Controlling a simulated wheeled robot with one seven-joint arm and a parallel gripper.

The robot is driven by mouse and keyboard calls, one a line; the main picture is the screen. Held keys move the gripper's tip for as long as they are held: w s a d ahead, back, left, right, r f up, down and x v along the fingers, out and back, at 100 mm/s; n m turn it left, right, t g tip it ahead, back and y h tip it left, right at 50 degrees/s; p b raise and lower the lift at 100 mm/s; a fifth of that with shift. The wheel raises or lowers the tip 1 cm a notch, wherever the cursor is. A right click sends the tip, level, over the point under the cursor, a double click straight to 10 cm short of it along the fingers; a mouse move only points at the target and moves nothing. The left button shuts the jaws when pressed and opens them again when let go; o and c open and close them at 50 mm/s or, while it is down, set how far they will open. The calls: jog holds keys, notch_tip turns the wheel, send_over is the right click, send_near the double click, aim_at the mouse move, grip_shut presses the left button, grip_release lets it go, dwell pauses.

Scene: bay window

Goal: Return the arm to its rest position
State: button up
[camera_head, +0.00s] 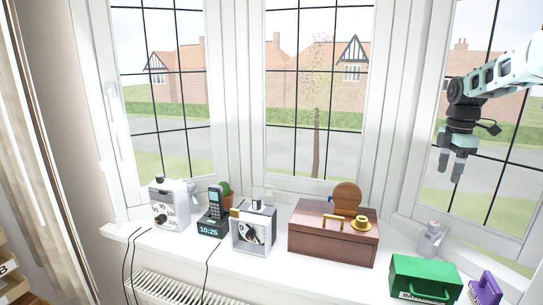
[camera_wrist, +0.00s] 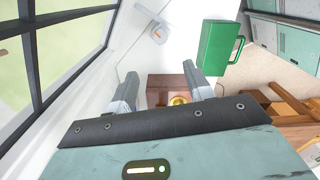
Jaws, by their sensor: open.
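My gripper (camera_head: 451,165) hangs in the air at the right of the head view, in front of the right window pane and above the sill. Its two fingers point down and stand apart, with nothing between them. In the wrist view my gripper (camera_wrist: 162,88) is also open and empty. The brown wooden box (camera_head: 313,246) and the green box (camera_head: 424,275) are below it, clear of the fingers. My arm comes in from the right edge of the head view.
The white sill (camera_head: 285,268) holds a white dial device (camera_head: 171,205), a phone on a clock base (camera_head: 212,228), a grey dial box (camera_head: 253,229), a cactus (camera_head: 225,188) and a purple item (camera_head: 486,289). Windows stand close behind.

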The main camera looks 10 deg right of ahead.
jog(key=w+a, duration=0.2)
jog(key=a, duration=1.6)
jog(key=s+a+f+m, duration=0.1)
jog(key=s+a, duration=0.3)
jog(key=a, duration=0.5)
jog(key=s+a+f+m, duration=0.1)
jog(key=s+a, duration=0.2)
jog(key=a, duration=0.6)
jog(key=s+a+f+m, duration=0.1)
jog(key=s+a, duration=0.3)
jog(key=s, duration=0.4)
jog(key=s+a+f+m+b, duration=0.1)
jog(key=s+a+f+m, duration=0.1)
jog(key=s, duration=0.7)
jog(key=s+a+f+m, duration=0.1)
jog(key=s+a+f, duration=0.2)
jog(key=s+a, duration=0.3)
jog(key=s, duration=0.2)
jog(key=shift+s+a+m+y, duration=0.3)
jog(key=shift+a, duration=0.1)
